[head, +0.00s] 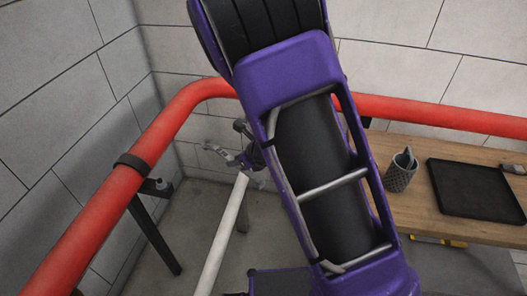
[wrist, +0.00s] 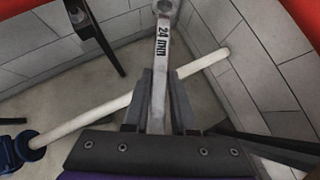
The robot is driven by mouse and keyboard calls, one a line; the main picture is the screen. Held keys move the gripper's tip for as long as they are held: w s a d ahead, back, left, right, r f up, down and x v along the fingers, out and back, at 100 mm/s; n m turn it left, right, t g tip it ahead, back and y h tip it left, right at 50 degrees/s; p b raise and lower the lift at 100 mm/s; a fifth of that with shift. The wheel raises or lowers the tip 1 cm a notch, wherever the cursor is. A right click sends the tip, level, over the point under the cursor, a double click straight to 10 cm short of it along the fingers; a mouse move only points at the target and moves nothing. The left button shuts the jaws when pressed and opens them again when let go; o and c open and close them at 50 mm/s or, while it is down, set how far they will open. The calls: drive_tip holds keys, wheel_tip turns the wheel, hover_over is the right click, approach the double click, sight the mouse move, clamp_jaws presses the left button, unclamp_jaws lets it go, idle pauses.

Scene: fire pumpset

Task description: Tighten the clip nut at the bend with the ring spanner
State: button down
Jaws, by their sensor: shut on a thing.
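My gripper (wrist: 159,78) is shut on the ring spanner (wrist: 161,45), a grey steel tool marked "24 mm". Its shaft stands between the fingers and its ring end is at the top of the wrist view. In the head view my gripper (head: 248,163) is mostly hidden behind my arm, near the back corner, below the red pipe (head: 185,103) where it bends. A black clip (head: 133,163) wraps the pipe's left run, with a bolt end (head: 161,184) beside its bracket. The spanner's ring appears clear of any nut. A clip nut at the bend itself is not clearly visible.
A white pole (head: 222,238) slants up beneath my gripper; in the wrist view it passes behind the spanner. A black support leg (head: 157,240) stands at left. A wooden bench (head: 410,212) at right holds a patterned cup (head: 400,173) and a black tray (head: 475,188).

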drive_tip(key=s+a+r+n+g+y, duration=0.1)
drive_tip(key=s+a+n+g, duration=0.1)
drive_tip(key=a, duration=0.3)
drive_tip(key=s+a+r+n+g+y, duration=0.1)
drive_tip(key=s+a+n, duration=0.1)
drive_tip(key=a+n, duration=0.2)
drive_tip(key=shift+s+a+r+g+y+b, duration=0.3)
drive_tip(key=shift+s+a+r+g, duration=0.1)
drive_tip(key=shift+a, duration=0.25)
drive_tip(key=shift+f, duration=0.1)
wheel_tip(320, 180, down, 5)
drive_tip(key=b, duration=0.6)
drive_tip(key=shift+f+b, duration=1.35)
drive_tip(key=shift+b, duration=0.1)
